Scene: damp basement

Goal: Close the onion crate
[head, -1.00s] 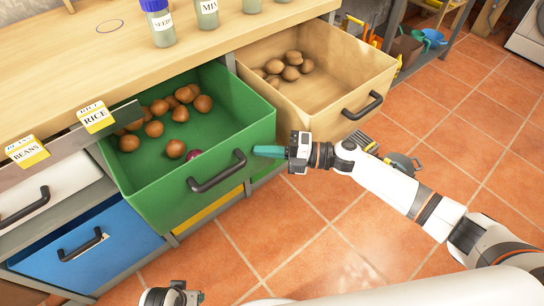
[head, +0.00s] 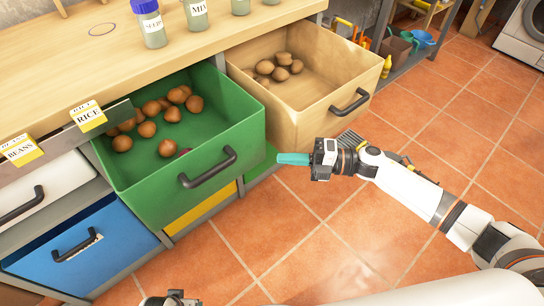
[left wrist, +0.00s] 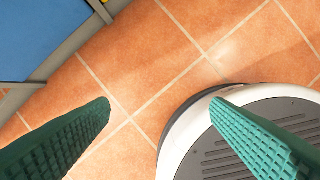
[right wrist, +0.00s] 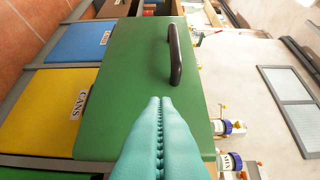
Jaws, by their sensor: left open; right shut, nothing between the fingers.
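The green onion crate (head: 150,195) is a drawer pulled out from under the bench, holding several brown onions (head: 172,113) and a partly hidden reddish one. Its dark handle (head: 208,170) is on the front face. My right gripper (head: 280,159) is shut and empty, just right of the crate's front corner. In the right wrist view its teal fingers (right wrist: 160,100) point at the green front (right wrist: 120,80), with the handle (right wrist: 175,55) beyond to the right; contact cannot be told. My left gripper (left wrist: 160,103) is open and empty above the floor; only part shows at the head view's bottom edge.
A wooden drawer (head: 318,119) with several potato-like items stands open to the right. A blue drawer (head: 85,245) is below left, and a yellow one (head: 200,213) below the green crate. Jars (head: 150,25) stand on the bench (head: 60,65). The tiled floor in front is clear.

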